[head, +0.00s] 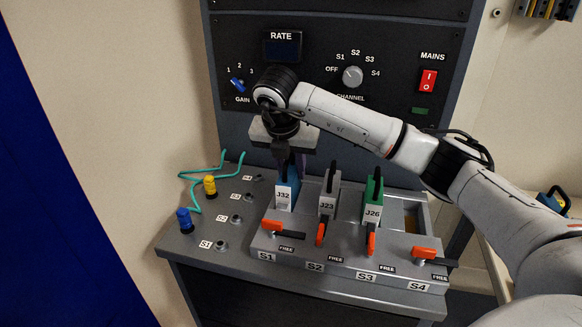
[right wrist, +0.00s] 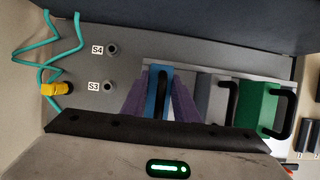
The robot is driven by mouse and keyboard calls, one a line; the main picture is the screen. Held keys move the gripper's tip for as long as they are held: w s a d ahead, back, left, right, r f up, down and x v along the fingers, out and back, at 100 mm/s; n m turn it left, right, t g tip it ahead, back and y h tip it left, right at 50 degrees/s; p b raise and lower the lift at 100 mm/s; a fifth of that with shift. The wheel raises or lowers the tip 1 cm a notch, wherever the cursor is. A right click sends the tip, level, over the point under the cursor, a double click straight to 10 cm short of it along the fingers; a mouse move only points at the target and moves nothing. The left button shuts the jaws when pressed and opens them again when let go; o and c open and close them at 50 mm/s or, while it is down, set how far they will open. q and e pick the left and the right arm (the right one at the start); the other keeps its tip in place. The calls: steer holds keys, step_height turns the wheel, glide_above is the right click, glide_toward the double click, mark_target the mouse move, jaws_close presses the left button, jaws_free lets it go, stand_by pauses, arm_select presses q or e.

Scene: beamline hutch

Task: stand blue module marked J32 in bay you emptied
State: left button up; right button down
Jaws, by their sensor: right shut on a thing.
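The blue module marked J32 (head: 284,194) stands upright at bay S1, the leftmost bay of the rack (head: 340,272). I cannot tell whether it is fully seated. In the right wrist view, the purple fingers lie on both sides of the blue module (right wrist: 158,98). The grey module J23 (head: 327,207) stands in S2 and the green module J26 (head: 373,214) in S3. Bay S4 (head: 411,216) shows an open, empty slot. My left gripper is not in view.
The S1 lever (head: 273,227) and S4 lever (head: 426,253) lie sideways; the S2 lever (head: 320,234) and S3 lever (head: 371,242) point frontward. Left of the rack are sockets, a yellow plug (head: 210,185), a blue plug (head: 186,220) and green cables. A control panel (head: 322,75) rises behind.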

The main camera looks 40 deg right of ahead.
steer(key=shift+f, duration=0.3)
steer(key=c, duration=1.3)
jaws_free()
steer(key=v, duration=0.9)
steer(key=shift+r+b, duration=0.15)
steer(key=shift+b, duration=0.25)
steer(key=shift+s+a+r, duration=0.2)
steer(key=shift+r, duration=0.3)
